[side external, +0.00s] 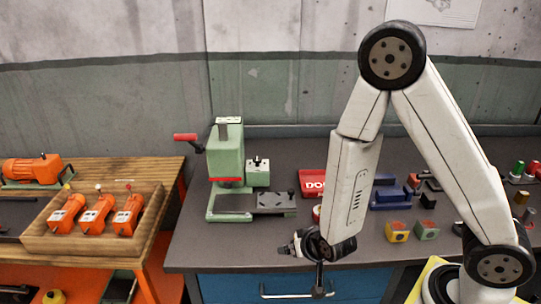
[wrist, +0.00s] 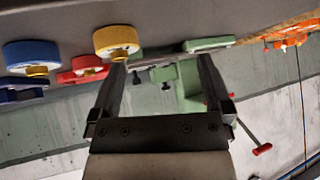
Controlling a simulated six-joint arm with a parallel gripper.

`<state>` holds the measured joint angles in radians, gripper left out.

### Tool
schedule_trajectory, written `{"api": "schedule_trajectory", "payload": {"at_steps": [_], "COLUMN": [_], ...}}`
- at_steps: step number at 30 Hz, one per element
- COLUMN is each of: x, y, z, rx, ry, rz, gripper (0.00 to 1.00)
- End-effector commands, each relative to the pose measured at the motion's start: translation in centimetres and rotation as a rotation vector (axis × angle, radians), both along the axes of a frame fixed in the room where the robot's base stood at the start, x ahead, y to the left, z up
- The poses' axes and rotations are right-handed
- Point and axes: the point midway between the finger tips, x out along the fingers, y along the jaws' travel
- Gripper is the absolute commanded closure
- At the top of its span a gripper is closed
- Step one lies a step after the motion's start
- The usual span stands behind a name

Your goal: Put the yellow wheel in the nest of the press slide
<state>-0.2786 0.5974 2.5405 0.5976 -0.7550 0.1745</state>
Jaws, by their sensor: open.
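The yellow wheel (wrist: 117,40) shows in the wrist view at the upper left, near the tip of the left finger and apart from it as far as I can tell. I cannot make it out in the side view, where my arm covers part of the bench. The green press (side external: 226,155) stands left of my arm, with its slide (side external: 272,202) sticking out to the right at its foot. The nest is too small to make out. My gripper (side external: 288,248) is open and empty at the bench's front edge, in front of the press; its fingers also show in the wrist view (wrist: 163,65).
A red tray (side external: 312,183) and yellow and green blocks (side external: 397,232) (side external: 427,230) lie near my arm. The press's red handle (side external: 185,137) sticks out left. A wooden tray (side external: 90,240) holds orange units.

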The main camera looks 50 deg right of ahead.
Motion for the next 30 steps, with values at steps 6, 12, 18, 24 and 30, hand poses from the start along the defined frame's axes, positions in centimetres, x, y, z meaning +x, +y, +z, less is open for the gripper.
{"api": "schedule_trajectory", "payload": {"at_steps": [6,12,18,24,30], "x": [0.1,-0.9,-2.8,-4.7,-5.6], "y": [0.9,0.8,-0.3,-1.9,-2.6], "z": [2.3,4.7,7.3,9.2,9.9], "rx": [0.077,0.093,0.066,0.021,-0.002], "ry": [0.128,0.252,0.38,0.485,0.534], "rz": [0.126,0.255,0.37,0.441,0.466], "gripper": [0.0,0.0,0.0,0.0,0.0]}}
